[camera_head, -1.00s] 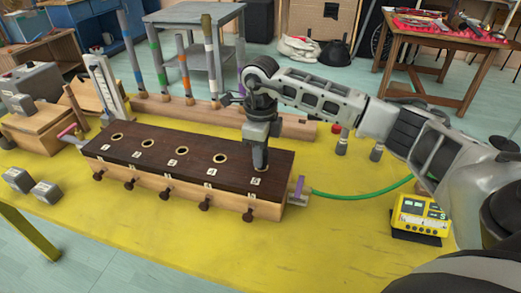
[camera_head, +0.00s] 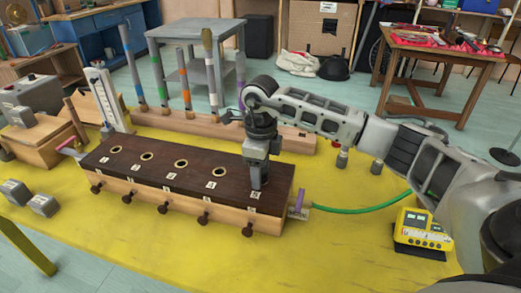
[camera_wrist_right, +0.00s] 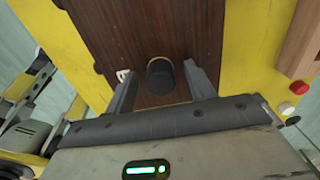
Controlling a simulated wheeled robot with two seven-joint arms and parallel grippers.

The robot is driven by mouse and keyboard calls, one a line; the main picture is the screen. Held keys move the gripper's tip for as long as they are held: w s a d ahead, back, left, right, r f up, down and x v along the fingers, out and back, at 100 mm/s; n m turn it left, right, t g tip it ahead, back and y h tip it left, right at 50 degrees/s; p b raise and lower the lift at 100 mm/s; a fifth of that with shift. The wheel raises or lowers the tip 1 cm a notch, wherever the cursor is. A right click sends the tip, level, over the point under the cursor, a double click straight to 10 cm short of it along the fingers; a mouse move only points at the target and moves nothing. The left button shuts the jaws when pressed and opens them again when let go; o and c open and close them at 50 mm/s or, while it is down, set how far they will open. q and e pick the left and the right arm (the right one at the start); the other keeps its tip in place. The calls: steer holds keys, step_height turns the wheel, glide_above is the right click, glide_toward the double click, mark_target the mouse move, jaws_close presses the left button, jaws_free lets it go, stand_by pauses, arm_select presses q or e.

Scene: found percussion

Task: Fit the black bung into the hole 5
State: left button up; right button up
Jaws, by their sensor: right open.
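The wooden box with a dark top (camera_head: 140,178) has a row of round holes, four of them open and brass-rimmed. My right gripper (camera_head: 258,186) points down at the right end of the top, just behind the label 5 (camera_head: 253,196). In the right wrist view, the black bung (camera_wrist_right: 160,76) stands on the dark top between the two fingers. The fingers are open, with a gap on each side of it. Hole 5 is hidden under the bung and gripper, and I cannot tell how deep the bung sits. My left gripper is out of view.
Several dark knobs (camera_head: 247,230) stick out of the box's front. A green hose (camera_head: 355,208) joins its right end. A yellow meter (camera_head: 420,233) sits to the right. A wooden rail (camera_head: 190,123) with upright tubes stands behind.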

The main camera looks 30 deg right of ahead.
steer(key=shift+w+r, duration=0.1)
steer(key=shift+r, duration=0.6)
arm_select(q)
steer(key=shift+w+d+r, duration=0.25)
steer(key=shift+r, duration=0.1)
arm_select(e)
step_height(320, 180, up, 14)
steer(key=shift+r, duration=0.25)
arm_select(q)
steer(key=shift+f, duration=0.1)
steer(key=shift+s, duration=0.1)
